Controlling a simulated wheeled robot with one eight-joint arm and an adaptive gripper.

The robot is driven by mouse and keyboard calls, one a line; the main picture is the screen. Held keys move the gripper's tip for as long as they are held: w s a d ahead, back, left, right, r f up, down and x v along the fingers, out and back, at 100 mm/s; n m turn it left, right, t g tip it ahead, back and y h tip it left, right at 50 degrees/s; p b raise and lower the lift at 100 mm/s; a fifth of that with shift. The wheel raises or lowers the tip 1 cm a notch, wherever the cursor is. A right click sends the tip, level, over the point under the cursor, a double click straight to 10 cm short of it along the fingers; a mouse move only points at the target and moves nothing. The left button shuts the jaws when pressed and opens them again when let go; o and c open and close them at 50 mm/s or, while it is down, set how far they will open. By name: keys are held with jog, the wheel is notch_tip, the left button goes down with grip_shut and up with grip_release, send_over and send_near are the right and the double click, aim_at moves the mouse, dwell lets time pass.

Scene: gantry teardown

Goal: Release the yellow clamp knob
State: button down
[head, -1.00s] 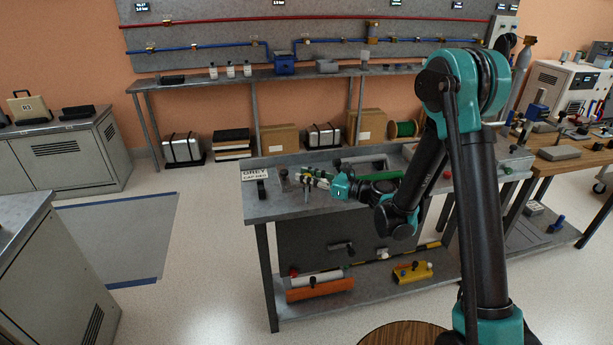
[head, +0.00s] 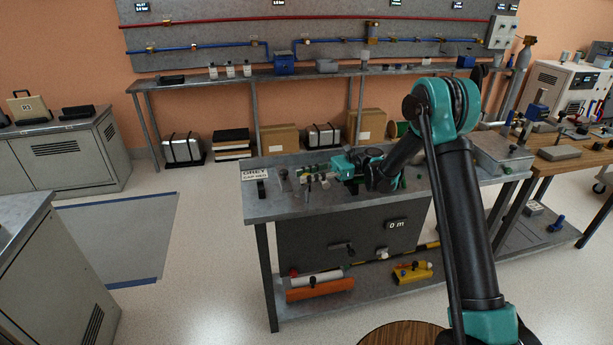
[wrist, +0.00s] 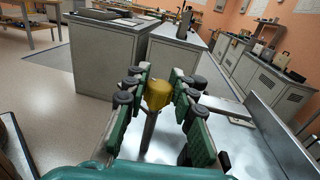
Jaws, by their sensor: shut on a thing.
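The yellow clamp knob (wrist: 158,94) shows in the wrist view, on top of a grey post, between the green-padded fingers of my gripper (wrist: 160,88). The fingers are shut on it. A small dark tip stands beyond the knob in that view. In the head view my gripper (head: 314,171) is low over the left part of the grey bench, pointing left. The knob is too small and too crowded by the fingers to make out there.
The metal bench (head: 290,208) has a sign (head: 259,174) at its left corner and several small dark-topped parts near my gripper. A grey box (head: 500,153) stands at its right end. An orange block (head: 320,289) and a yellow block (head: 412,272) lie on the lower shelf.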

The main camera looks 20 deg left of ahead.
jog(key=shift+n+g+h, duration=0.6)
jog(key=shift+g, duration=0.1)
jog(key=shift+h, duration=0.3)
jog(key=c, duration=1.2)
grip_release()
notch_tip(320, 180, up, 10)
